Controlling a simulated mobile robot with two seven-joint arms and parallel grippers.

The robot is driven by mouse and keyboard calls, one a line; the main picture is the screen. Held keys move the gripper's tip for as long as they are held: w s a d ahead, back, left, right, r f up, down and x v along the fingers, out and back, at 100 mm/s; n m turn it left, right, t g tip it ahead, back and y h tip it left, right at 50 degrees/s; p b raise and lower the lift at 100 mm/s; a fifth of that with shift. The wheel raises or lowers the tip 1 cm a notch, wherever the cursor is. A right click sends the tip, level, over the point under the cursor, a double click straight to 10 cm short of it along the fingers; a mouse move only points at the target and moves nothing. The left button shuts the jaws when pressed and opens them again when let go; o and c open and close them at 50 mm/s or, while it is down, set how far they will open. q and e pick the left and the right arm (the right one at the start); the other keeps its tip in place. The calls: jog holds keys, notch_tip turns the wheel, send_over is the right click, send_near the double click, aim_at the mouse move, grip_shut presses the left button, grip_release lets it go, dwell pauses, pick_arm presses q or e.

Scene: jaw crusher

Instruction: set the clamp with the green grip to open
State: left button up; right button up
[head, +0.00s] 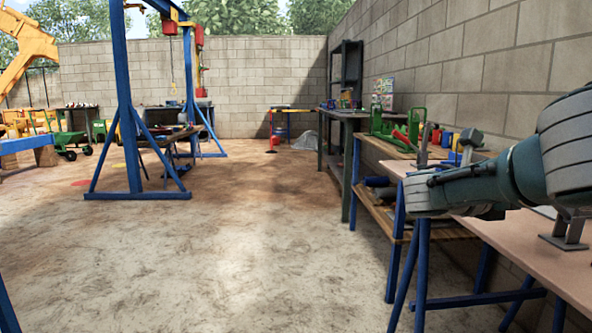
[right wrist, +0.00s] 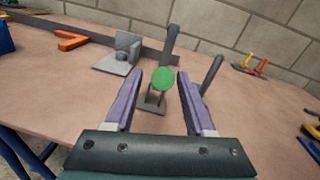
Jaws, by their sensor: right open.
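The clamp's green round grip (right wrist: 163,78) shows in the right wrist view, with a grey bar (right wrist: 170,42) rising behind it and a grey foot (right wrist: 152,104) on the bench. My right gripper (right wrist: 160,73) is open, its two purple fingers on either side of the green grip in the picture. I see a gap on both sides; whether the grip is fully between the fingers in depth I cannot tell. In the head view my right arm reaches over the bench and the green grip cannot be made out. My left gripper is not in view.
A second dark lever (right wrist: 212,74) stands just right of the clamp. A grey angle bracket (right wrist: 121,54) and an orange clamp-like tool (right wrist: 74,41) lie on the bench (right wrist: 50,85). Pliers (right wrist: 250,65) lie near the block wall (head: 480,60). The floor (head: 240,260) ahead is clear.

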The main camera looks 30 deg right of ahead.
jog(key=v, duration=0.9)
jog(key=shift+a, duration=0.4)
jog(key=shift+w, duration=0.1)
